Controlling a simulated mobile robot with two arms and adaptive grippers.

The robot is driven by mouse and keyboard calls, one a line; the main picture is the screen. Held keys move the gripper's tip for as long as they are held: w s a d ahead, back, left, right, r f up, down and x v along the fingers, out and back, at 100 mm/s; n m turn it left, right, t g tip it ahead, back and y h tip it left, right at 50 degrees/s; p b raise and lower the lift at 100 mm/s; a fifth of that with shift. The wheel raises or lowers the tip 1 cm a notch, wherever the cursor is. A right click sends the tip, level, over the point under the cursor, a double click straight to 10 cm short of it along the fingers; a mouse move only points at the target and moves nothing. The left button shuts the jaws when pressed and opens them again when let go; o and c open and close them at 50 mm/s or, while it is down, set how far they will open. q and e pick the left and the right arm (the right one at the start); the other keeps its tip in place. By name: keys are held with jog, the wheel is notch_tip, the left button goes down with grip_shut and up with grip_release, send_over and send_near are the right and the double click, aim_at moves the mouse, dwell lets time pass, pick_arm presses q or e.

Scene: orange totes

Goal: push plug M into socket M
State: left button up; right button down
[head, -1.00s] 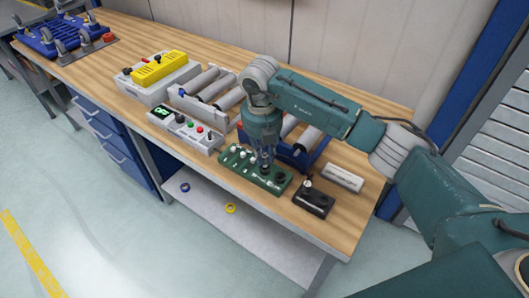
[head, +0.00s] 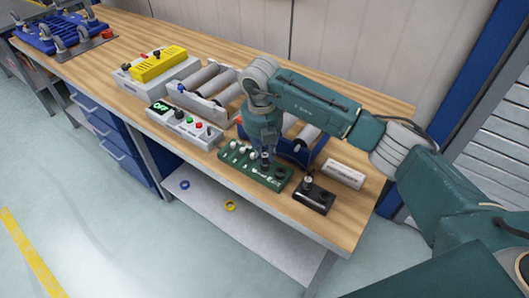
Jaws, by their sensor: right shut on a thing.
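The green socket panel (head: 240,168) lies near the front edge of the bench, with several pale and dark fittings in a row on top. My right gripper (head: 265,157) points down over the right half of this panel. It is shut on a small dark plug (head: 265,164), mostly hidden by the fingers, at or just above the panel's top. I cannot tell whether the plug is touching or inside a socket. The letters on the panel are too small to read. My left gripper is not in view.
A black box (head: 318,201) with an upright knob and a white block (head: 344,175) stand right of the panel. A grey control box (head: 186,127) with an OFF display is to the left. Rollers (head: 213,80) lie behind. The bench front edge is close.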

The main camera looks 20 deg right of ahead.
jog(key=shift+f, duration=0.25)
dwell(0.3)
jog(key=c, duration=1.5)
grip_release()
jog(key=shift+c, duration=0.2)
jog(key=shift+r, duration=0.1)
notch_tip(320, 180, up, 12)
jog(key=shift+s+a, duration=0.4)
jog(key=shift+s, duration=0.05)
jog(key=shift+s+f, duration=0.1)
jog(key=shift+f, duration=0.1)
